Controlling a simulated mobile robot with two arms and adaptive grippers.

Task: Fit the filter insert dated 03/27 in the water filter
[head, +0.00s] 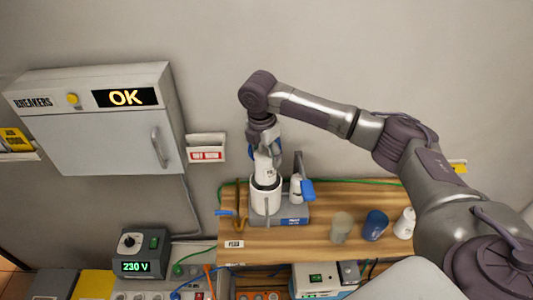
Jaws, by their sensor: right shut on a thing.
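The water filter (266,197) is a white upright housing on a grey base with a blue label, on the wooden bench top. My right gripper (265,150) points down above the housing and is shut on a white filter insert (266,167). The insert stands roughly upright at the housing's mouth. I cannot tell how deep its lower end sits, and its date is too small to read. My left gripper is not in view.
A white fitting with a blue lever (307,190) stands close right of the housing. A translucent cup (341,227) and a blue cup (375,225) are on the wooden bench (270,246). A breaker box (100,125) reading OK hangs at left. A 230 V unit (139,252) stands below it.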

